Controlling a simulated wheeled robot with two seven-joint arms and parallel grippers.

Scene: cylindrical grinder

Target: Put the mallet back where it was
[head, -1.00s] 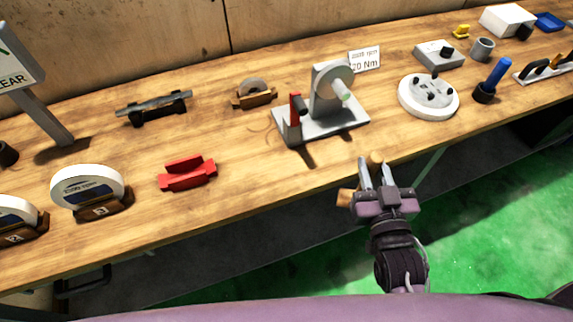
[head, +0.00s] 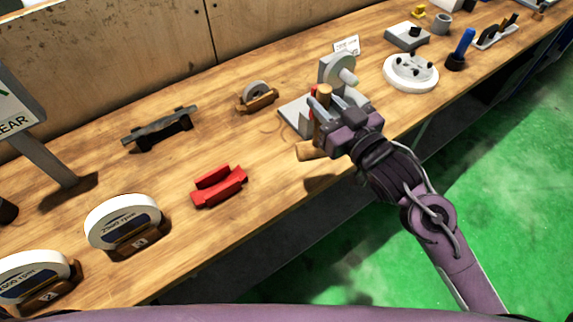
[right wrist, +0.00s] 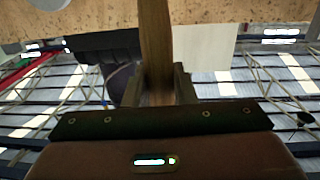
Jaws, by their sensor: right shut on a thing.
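My right gripper (head: 328,106) is shut on the wooden mallet (head: 309,151) and holds it over the bench's front part, in front of the grey wheel fixture (head: 337,69). One wooden end shows past the fingers at the top and another sticks out to the lower left. The gripper hides the middle of the mallet. In the right wrist view the mallet's wooden shaft (right wrist: 155,45) stands between the fingers. A red cradle (head: 219,186) lies empty on the bench, left of the gripper. My left gripper is not in view.
Two white grinding wheels (head: 122,222) on wooden stands sit at the front left. A dark bar on a stand (head: 160,128) and a small wheel in a wooden cradle (head: 257,97) stand behind. A white round plate (head: 411,73) is at right. Bare wood surrounds the red cradle.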

